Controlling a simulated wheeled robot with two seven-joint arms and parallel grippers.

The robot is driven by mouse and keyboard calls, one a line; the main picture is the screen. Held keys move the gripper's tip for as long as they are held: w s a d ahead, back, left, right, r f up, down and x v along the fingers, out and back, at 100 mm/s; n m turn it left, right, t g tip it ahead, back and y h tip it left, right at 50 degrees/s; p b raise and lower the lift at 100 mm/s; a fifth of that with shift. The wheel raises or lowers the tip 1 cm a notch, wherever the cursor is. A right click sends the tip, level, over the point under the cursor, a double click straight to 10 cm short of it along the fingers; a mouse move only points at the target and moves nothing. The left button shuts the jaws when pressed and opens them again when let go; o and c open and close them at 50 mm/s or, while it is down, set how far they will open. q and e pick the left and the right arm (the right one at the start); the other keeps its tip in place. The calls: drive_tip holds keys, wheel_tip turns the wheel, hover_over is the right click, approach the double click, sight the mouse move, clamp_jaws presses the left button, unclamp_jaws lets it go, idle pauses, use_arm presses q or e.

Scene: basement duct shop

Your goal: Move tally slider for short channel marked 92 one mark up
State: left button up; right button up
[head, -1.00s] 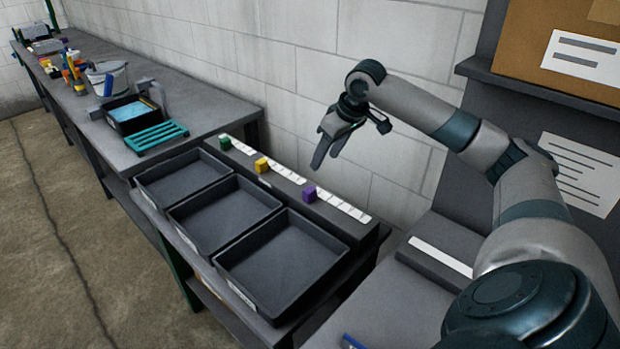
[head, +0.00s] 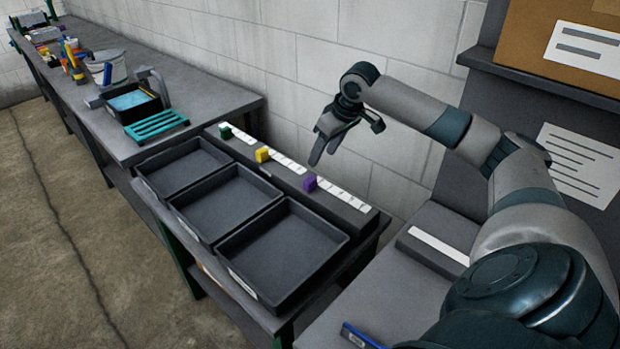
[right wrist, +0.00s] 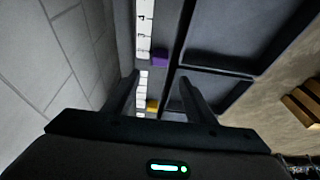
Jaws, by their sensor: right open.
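A dark rail (head: 275,178) behind the trays carries three white marked scales. A green slider (head: 226,131), a yellow slider (head: 262,155) and a purple slider (head: 310,182) each sit at the left end of a scale. No 92 is legible, so I cannot tell which channel bears it. My right gripper (head: 345,145) is open and empty above the rail, apart from the sliders. In the right wrist view, the purple slider (right wrist: 160,57) and yellow slider (right wrist: 152,105) show between and beyond the open fingers (right wrist: 160,84). My left gripper is out of view.
Three empty black trays (head: 245,262) stand in front of the rail. The block wall (head: 290,60) is close behind it. A long bench (head: 200,85) at the left holds a teal rack (head: 157,126), a bucket (head: 108,66) and other items. A blue object (head: 358,335) lies at the bottom.

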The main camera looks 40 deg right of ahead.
sight(310, 178)
drive_tip(key=p+x, duration=0.2)
drive_tip(key=x, duration=1.1)
drive_tip(key=shift+f+p, duration=0.25)
drive_tip(key=shift+p, duration=0.15)
